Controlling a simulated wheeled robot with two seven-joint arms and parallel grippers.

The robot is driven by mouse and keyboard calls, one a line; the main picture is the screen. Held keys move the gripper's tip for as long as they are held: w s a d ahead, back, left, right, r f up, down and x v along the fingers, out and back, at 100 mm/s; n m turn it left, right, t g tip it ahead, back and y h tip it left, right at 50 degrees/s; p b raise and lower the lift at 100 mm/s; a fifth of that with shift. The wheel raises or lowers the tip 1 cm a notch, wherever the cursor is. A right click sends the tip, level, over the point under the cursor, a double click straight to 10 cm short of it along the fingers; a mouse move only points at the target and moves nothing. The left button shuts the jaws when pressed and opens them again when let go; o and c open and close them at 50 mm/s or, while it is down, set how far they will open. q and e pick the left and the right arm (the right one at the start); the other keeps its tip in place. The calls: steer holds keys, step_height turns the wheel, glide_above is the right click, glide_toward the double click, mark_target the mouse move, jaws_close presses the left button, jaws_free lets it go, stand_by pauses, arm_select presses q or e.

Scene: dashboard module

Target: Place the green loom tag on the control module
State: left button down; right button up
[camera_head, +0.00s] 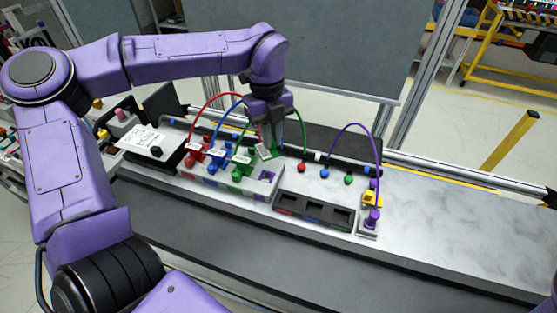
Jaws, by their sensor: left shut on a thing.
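My left gripper (268,140) points down over the middle of the bench, shut on a small green piece with a pale face, which looks like the green loom tag (266,152). The tag is partly hidden by the fingers and sits just behind the light block that holds the connectors. A white-topped box with a printed label (147,140) stands at the left of the bench and may be the control module; I cannot tell for sure. My right gripper is not in view.
Red, blue and green connectors with white labels stand in the light block (225,192). Red, blue and green cables arch up close to my gripper. A dark tray with three pockets (315,224) lies to the right, beside a purple-cable connector (372,219). The bench's right side (450,220) is clear.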

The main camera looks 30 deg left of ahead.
mark_target(276, 150)
arm_select(q)
steer(key=shift+w+d+f, duration=0.25)
steer(key=shift+w+f, duration=0.45)
steer(key=shift+f, duration=0.15)
steer(key=shift+f+b, duration=0.2)
steer(key=shift+b, duration=0.15)
steer(key=f+b, duration=0.1)
steer(key=s+f+b, duration=0.1)
steer(key=f+b, duration=0.1)
steer(key=shift+s+d, duration=0.3)
steer(key=shift+d, duration=0.05)
steer(key=shift+w+r, duration=0.15)
steer(key=shift+w, duration=0.4)
steer(key=c, duration=1.4)
jaws_free()
steer(key=o, duration=0.3)
steer(key=shift+s+a, duration=0.1)
steer(key=shift+s, duration=0.25)
steer(key=shift+w+r, duration=0.25)
steer(key=shift+r, duration=0.05)
step_height(276, 150, up, 11)
steer(key=a+b, duration=0.1)
steer(key=shift+w+r, duration=0.15)
steer(key=shift+w, duration=0.15)
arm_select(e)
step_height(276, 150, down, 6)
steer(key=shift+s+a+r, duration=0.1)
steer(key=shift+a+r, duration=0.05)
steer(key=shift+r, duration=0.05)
